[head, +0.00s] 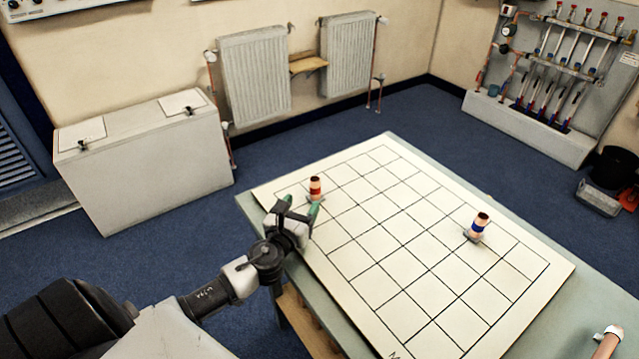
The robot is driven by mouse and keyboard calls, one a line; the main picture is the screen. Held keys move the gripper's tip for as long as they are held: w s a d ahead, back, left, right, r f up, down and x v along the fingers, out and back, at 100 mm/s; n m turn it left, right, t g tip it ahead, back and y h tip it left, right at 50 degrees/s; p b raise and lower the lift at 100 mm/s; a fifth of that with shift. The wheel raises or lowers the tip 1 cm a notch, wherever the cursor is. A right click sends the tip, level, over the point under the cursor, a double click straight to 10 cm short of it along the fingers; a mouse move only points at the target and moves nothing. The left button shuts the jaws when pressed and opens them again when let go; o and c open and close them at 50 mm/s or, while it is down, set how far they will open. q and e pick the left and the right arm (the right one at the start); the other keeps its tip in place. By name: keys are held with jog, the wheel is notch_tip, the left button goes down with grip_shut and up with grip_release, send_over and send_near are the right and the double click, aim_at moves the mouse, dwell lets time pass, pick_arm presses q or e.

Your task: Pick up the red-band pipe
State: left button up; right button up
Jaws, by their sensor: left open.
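The red-band pipe (315,186) is a short copper-coloured piece with a red band and a dark top. It stands upright near the left edge of the white gridded board. My left gripper (298,210) is open, just in front of the red-band pipe, with its greenish fingertips close to the pipe's base. I cannot tell whether the fingers touch it. The lower part of the pipe is partly hidden by the fingers. My right gripper is not in view.
A blue-band pipe (479,225) stands on a small grey base on the right of the gridded board (400,240). The board lies on a table (597,300). Another copper-coloured piece (607,342) with a white end lies at the bottom right corner. Most of the board is clear.

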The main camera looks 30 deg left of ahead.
aim_at(313, 184)
pick_arm(q)
jog(key=w, duration=0.3)
jog(key=w+a, duration=0.1)
jog(key=w, duration=0.2)
jog(key=w+a, duration=0.1)
jog(key=w, duration=0.2)
jog(key=shift+w+r, duration=0.15)
jog(key=shift+r, duration=0.25)
jog(key=c, duration=1.1)
